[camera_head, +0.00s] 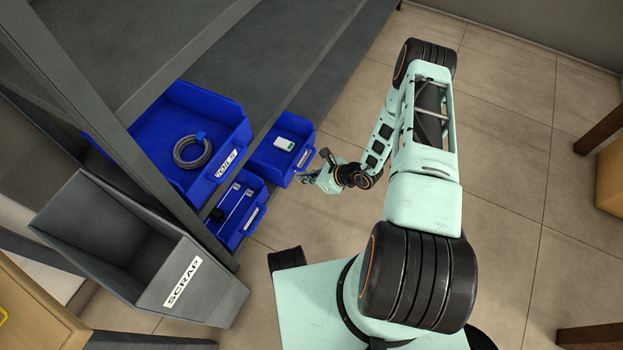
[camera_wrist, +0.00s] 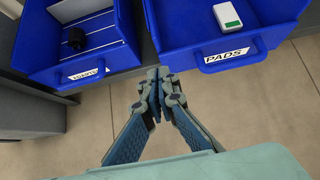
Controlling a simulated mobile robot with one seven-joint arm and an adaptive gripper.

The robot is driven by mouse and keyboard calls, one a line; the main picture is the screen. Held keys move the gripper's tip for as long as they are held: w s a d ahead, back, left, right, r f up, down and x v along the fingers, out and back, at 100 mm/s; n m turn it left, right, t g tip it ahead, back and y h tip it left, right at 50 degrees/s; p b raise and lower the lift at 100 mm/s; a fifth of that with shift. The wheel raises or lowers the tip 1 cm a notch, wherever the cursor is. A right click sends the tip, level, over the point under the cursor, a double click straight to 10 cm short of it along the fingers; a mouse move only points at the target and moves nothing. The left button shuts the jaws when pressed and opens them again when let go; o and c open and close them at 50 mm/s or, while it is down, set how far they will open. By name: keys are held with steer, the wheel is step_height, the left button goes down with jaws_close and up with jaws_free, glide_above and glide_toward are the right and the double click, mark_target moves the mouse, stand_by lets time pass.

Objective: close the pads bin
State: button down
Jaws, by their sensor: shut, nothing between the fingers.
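The pads bin (camera_wrist: 270,50) is a blue drawer-like bin with a white PADS label on its front, at the upper right of the wrist view. It stands out from the shelf, and a white and green box (camera_wrist: 227,16) lies in it. In the head view the pads bin (camera_head: 262,134) is right of the coils bin. My gripper (camera_wrist: 159,80) is shut and empty, its fingertips just in front of the bin's lower left front corner. In the head view my gripper (camera_head: 308,178) is beside the bin's front; I cannot tell if it touches.
A second blue bin (camera_wrist: 45,62) with a black part stands left of the pads bin. The coils bin (camera_head: 234,110) holds a grey coil (camera_head: 185,155). A grey scrap bin (camera_head: 215,300) stands at the lower left.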

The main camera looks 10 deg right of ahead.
mark_target(281, 174)
steer(key=w+a, duration=0.1)
steer(key=w+a+f+b, duration=0.1)
steer(key=a, duration=0.1)
steer(key=w+a, duration=0.1)
steer(key=shift+w+a+f+b, duration=0.25)
steer(key=shift+b, duration=0.05)
steer(key=shift+a, duration=0.1)
